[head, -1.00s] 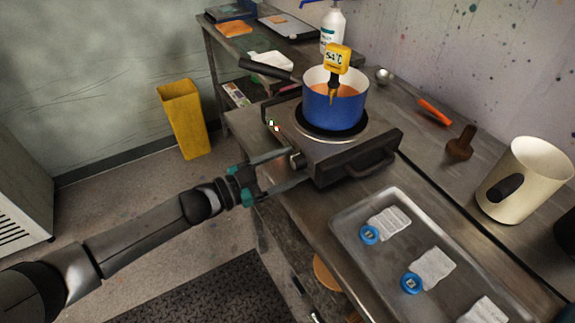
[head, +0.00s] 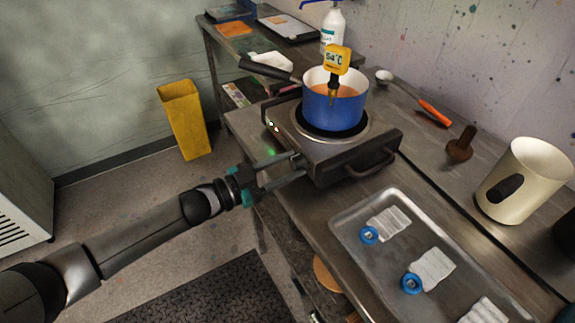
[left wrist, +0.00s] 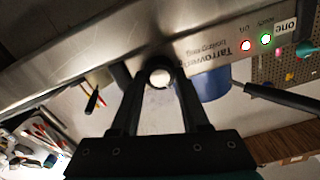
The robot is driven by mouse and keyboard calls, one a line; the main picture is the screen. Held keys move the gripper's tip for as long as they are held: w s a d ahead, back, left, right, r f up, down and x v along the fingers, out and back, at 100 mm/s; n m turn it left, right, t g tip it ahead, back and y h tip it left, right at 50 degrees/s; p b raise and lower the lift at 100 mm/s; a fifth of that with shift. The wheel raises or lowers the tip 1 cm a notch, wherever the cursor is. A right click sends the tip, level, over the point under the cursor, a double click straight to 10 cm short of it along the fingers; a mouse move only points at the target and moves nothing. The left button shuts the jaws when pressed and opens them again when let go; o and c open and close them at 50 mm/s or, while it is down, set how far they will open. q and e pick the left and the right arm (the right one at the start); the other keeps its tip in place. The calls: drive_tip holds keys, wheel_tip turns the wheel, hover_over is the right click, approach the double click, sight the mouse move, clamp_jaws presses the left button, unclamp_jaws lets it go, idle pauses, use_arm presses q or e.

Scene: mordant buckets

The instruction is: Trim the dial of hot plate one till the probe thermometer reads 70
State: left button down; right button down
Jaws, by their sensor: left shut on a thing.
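Hot plate one (head: 330,152) stands on the steel bench with a blue pot (head: 334,108) of orange liquid on its ring. The yellow probe thermometer (head: 337,60) stands in the pot, and its display reads 64 °C. My left gripper (head: 292,164) is at the plate's front face, shut on the dial. The left wrist view shows the dial (left wrist: 160,76) between the two fingers. In that view the label "one" and a red and a green light show on the plate's front, upside down. My right gripper is not in view.
A cream jug (head: 525,180), a brown wooden tool (head: 462,143) and an orange-handled spoon (head: 434,112) are behind. A yellow bin (head: 184,118) stands on the floor.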

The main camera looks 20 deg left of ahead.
use_arm(q)
drive_tip(key=m, duration=0.3)
drive_tip(key=shift+m, duration=1.9)
drive_tip(key=shift+c, duration=2)
unclamp_jaws()
drive_tip(key=p+v, duration=0.1)
drive_tip(key=v, duration=1.4)
